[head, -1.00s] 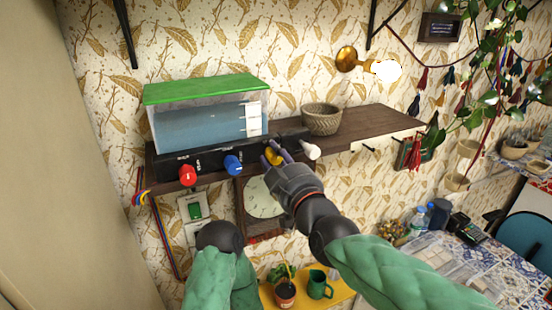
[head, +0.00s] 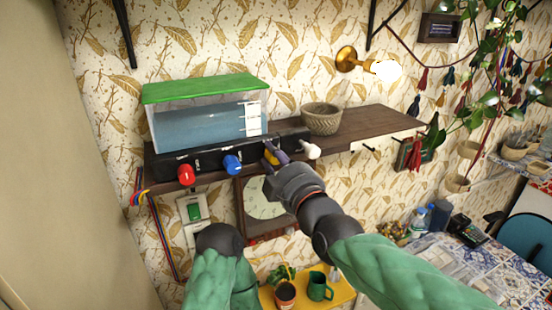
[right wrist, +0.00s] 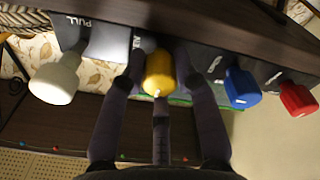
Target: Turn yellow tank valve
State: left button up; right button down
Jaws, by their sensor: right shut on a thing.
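The yellow tank valve (head: 269,158) sits on the black panel (head: 206,160) below the green-lidded tank (head: 203,108), which holds bluish water. My right gripper (head: 276,152) is at this valve and partly covers it. In the right wrist view the yellow valve (right wrist: 159,73) lies between the two fingers of my right gripper (right wrist: 160,66), which is shut on it; a small white mark shows on its front end. My left arm shows low in the head view, but its gripper cannot be seen.
A red valve (head: 186,174) and a blue valve (head: 233,164) are left of the yellow one, and a white valve (head: 312,150) is close on its right. A woven basket (head: 321,119) stands on the wooden shelf (head: 375,128). A clock (head: 262,197) hangs below.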

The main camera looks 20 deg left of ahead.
jog(key=shift+r, duration=0.55)
jog(key=c, duration=1)
grip_release()
jog(key=shift+o, duration=0.3)
jog(key=shift+s+f, duration=0.1)
jog(key=shift+f, duration=0.3)
jog(key=r+v, duration=0.1)
jog(key=v, duration=1.1)
jog(key=shift+f, duration=0.4)
